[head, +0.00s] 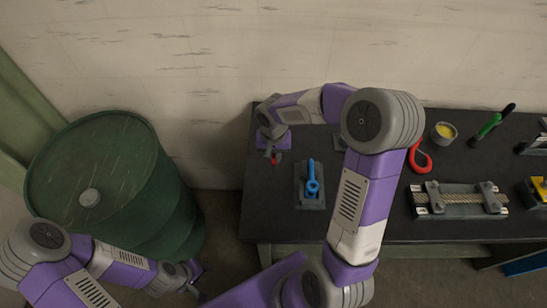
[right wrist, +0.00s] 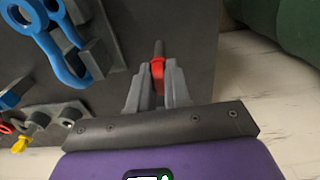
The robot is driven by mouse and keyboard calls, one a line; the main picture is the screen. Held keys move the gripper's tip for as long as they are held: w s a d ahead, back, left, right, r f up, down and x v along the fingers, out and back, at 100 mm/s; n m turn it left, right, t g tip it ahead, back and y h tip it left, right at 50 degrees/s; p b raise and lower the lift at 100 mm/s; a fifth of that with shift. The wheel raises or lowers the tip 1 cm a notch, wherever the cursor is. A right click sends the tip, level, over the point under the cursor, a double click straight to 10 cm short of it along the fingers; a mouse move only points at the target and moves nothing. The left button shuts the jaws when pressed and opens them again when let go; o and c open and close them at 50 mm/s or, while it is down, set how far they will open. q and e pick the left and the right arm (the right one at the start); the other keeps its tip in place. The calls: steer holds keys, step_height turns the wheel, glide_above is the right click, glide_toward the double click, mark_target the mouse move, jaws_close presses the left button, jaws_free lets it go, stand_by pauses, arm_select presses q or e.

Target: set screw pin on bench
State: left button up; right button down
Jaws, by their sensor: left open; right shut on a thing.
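My right gripper (head: 272,153) is over the left part of the dark bench (head: 270,215). In the right wrist view its fingers (right wrist: 157,84) are shut on a small pin (right wrist: 158,68) with a red part and a dark grey shaft, which I take for the screw pin. Only a bit of red shows under the gripper in the head view. I cannot tell whether the pin touches the bench. A blue shackle (head: 312,178) sits on a grey block (head: 309,201) to the right of it. My left gripper (head: 193,280) is open and empty, low beside the barrel, off the bench.
A green barrel (head: 95,165) stands left of the bench. Further right on the bench are a red hook (head: 420,160), a cup with yellow contents (head: 444,132), a green-handled tool (head: 489,125) and a chain fixture (head: 460,200). The bench's front left is clear.

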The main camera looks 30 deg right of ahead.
steer(key=shift+w+f, duration=0.1)
steer(key=shift+f, duration=0.55)
steer(key=shift+f, duration=0.1)
steer(key=c, duration=1.1)
jaws_free()
steer(key=shift+r, duration=0.25)
steer(key=r, duration=0.4)
steer(key=r+p, duration=0.1)
steer(key=r, duration=0.7)
steer(key=shift+s+a+p, duration=0.15)
steer(key=shift+s+p, duration=0.1)
steer(key=shift+p, duration=0.1)
